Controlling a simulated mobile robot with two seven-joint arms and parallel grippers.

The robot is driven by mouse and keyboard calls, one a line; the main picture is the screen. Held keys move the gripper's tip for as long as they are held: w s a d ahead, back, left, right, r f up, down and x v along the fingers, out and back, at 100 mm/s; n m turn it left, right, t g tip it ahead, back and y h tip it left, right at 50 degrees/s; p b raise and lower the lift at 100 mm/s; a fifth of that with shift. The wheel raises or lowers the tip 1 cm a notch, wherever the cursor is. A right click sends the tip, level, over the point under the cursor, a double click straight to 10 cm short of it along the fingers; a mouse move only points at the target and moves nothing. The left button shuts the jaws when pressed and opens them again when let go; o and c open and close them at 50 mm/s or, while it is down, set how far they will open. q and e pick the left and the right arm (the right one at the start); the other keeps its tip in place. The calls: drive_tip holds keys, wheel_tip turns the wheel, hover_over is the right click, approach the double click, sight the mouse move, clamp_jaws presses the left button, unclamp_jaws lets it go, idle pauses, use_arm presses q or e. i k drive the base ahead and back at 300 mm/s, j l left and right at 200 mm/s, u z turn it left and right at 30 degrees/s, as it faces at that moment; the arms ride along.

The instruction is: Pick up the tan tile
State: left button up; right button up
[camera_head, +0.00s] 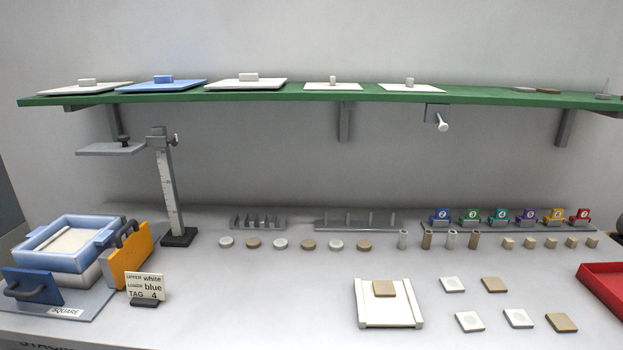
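Several square tiles lie at the front right of the table. One tan tile (494,284) lies in the back row, right of a white tile (452,284). A second tan tile (562,322) lies at the front right end, beside a white tile (518,318). A third tan tile (384,288) rests on a white tray (388,312) with raised side rails, near its back edge. Another white tile (469,321) lies between the tray and the front tiles. The frame does not show which tan tile is meant. Neither of my grippers is in view.
A blue square box (108,236), an orange panel (130,262) and a tag card (145,287) stand at left. A height gauge (170,195) stands behind. Round discs (281,244), small cylinders and a red tray (604,284) are also present. A green shelf (350,95) overhangs the back.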

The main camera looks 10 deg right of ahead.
sight(559, 322)
drive_tip(key=z, duration=1.65)
